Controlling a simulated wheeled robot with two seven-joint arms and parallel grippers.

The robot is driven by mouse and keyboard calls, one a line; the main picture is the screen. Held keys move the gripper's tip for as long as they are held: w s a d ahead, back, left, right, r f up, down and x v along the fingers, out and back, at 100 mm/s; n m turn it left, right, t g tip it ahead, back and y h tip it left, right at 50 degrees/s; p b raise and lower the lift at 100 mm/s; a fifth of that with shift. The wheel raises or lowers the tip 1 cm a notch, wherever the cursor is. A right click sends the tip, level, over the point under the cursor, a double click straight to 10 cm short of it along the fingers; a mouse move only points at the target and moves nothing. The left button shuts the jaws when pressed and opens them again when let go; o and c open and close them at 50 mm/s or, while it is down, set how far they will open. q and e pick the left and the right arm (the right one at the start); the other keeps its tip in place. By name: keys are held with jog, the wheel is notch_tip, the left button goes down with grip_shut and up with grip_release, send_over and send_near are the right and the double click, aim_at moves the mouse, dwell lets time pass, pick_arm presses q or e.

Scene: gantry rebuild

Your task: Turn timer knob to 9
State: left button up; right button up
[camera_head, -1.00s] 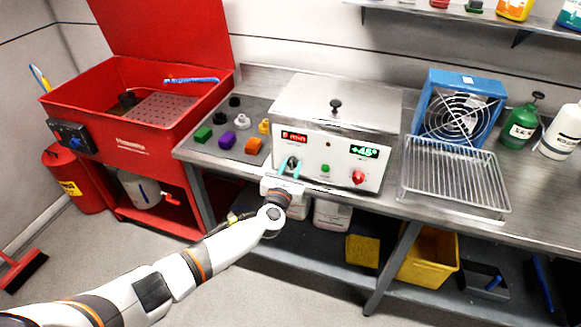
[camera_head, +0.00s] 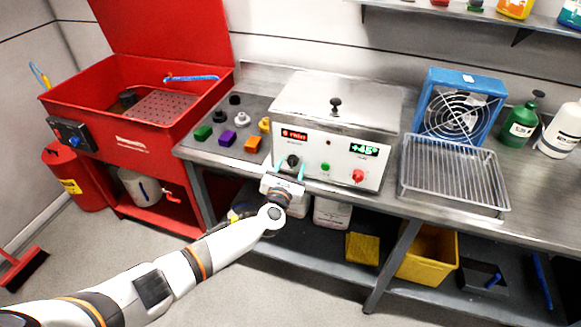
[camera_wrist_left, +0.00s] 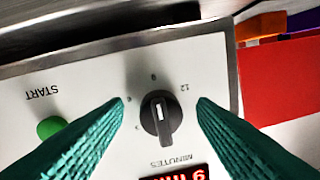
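The timer knob (camera_wrist_left: 161,117) is black with a white pointer line, on the white front panel of the steel heated unit (camera_head: 330,150). In the wrist view, which shows the panel upside down, the pointer faces the 9 mark (camera_wrist_left: 153,77). The red display (camera_wrist_left: 185,174) beside it shows a 9, partly cut off. The knob also shows in the head view (camera_head: 293,161). My left gripper (camera_head: 289,170) is open, its teal fingers on either side of the knob with gaps to it. My right gripper is out of view.
A green START button (camera_wrist_left: 50,128) sits beside the knob, near one finger. A red knob (camera_head: 358,176) is farther right. Coloured blocks on a dark mat (camera_head: 215,151) lie left of the unit. A wire rack (camera_head: 455,175) stands to the right.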

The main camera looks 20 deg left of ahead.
pick_arm(q)
jog(key=shift+s, duration=0.1)
jog(key=s, duration=1.1)
jog(key=shift+s+d+b, duration=0.15)
jog(key=shift+s+b, duration=0.15)
jog(key=shift+s, duration=0.1)
